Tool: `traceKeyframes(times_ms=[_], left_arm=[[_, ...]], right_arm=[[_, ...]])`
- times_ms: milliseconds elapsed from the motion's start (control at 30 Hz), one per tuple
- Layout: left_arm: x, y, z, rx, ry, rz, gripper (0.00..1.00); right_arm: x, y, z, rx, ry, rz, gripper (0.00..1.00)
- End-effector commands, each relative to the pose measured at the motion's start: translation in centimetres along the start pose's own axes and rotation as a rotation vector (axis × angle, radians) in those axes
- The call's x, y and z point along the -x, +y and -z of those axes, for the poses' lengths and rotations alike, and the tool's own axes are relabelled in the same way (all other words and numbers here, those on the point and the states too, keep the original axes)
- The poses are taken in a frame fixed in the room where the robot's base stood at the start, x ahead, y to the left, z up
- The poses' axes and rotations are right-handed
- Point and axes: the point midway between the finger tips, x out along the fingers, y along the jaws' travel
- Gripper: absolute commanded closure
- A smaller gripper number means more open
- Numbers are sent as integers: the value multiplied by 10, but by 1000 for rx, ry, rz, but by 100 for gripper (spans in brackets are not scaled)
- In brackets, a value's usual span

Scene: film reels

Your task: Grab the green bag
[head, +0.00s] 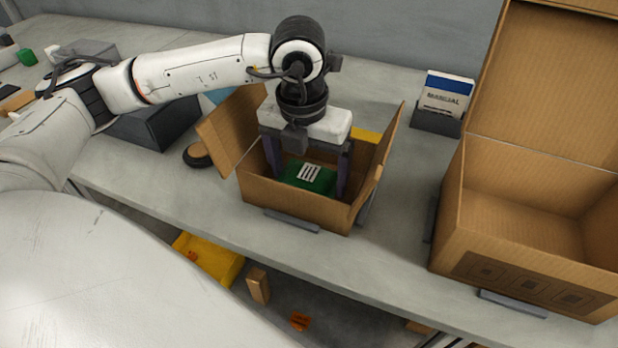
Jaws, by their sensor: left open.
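The green bag (318,182) lies inside the smaller open cardboard box (290,205) at the middle of the table. It has a white label with dark lines on top. My left gripper (312,178) points straight down into this box from above. Its two fingers are spread apart, one near each side of the green bag. I cannot tell whether the fingers touch the bag. The lower part of the bag is hidden by the box's front wall. My right gripper is not in view.
A larger open cardboard box (520,215) stands at the right. A holder with a blue-and-white manual (446,95) is behind, between the boxes. A dark grey bin (155,122) is left of the smaller box. A yellow bin (208,258) sits below the table's front edge.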

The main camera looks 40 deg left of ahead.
Motion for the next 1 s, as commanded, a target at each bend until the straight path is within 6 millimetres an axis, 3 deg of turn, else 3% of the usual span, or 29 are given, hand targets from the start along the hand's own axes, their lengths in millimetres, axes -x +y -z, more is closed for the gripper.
traceKeyframes(times_ms=[100, 400, 667, 1000], left_arm=[[0, 0, 0, 1, 0, 0, 14], [1, 0, 0, 1, -1, 0, 61], [5, 0, -2, 1, -3, 1, 62], [67, -1, -10, 2, -5, 2, 62]], right_arm=[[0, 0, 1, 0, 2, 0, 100], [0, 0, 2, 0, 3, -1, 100], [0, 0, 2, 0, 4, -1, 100], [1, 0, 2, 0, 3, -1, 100]])
